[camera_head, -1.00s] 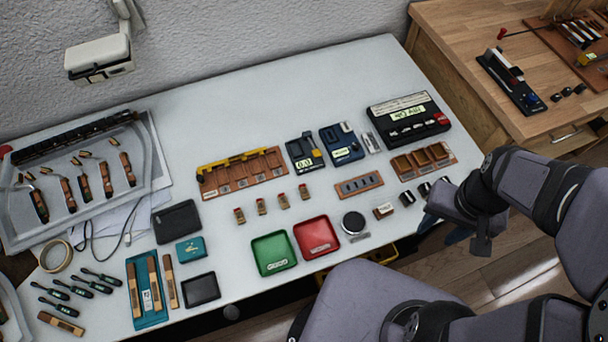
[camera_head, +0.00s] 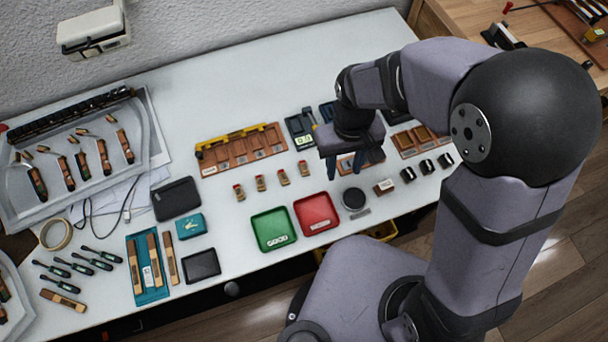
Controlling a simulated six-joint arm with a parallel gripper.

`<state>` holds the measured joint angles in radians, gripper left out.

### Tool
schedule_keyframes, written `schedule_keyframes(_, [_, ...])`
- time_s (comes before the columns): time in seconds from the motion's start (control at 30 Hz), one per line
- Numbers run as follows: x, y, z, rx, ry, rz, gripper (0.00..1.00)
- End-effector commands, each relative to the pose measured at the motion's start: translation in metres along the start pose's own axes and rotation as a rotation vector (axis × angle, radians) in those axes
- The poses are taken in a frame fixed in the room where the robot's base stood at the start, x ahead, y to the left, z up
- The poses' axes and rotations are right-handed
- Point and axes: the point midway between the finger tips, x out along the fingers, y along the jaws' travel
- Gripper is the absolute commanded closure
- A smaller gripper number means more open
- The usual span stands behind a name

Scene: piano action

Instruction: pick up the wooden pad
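I cannot tell for sure which piece is the wooden pad. A small wooden block with a pale label (camera_head: 384,187) stands on the bench, right of a round dark disc (camera_head: 353,199). A flat wooden piece with a dark label (camera_head: 63,300) lies at the bench's lower left. My gripper (camera_head: 346,168) points down over the right-middle of the bench, up and left of the small block.
Green (camera_head: 272,230) and red (camera_head: 316,213) trays lie left of the disc. Several small wooden pieces stand in a row behind them. Black blocks (camera_head: 427,166) stand to the right. A brown rack with a yellow bar (camera_head: 240,150) lies behind.

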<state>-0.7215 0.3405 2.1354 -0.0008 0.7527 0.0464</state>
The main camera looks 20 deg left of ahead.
Motion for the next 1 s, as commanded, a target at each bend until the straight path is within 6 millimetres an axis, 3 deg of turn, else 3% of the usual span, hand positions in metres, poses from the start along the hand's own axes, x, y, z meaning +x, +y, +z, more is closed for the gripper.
schedule_keyframes(0.03, [0.026, -0.020, -0.019, -0.044, 0.008, 0.004, 0.61])
schedule_keyframes(0.1, [0.035, -0.041, -0.040, -0.075, 0.026, 0.006, 0.61])
schedule_keyframes(0.3, [0.028, -0.066, -0.076, -0.072, 0.075, 0.001, 0.61])
schedule_keyframes(0.53, [0.025, -0.069, -0.084, -0.058, 0.086, -0.002, 0.61])
schedule_keyframes(1.0, [0.047, -0.069, -0.085, -0.057, 0.086, -0.002, 0.61])
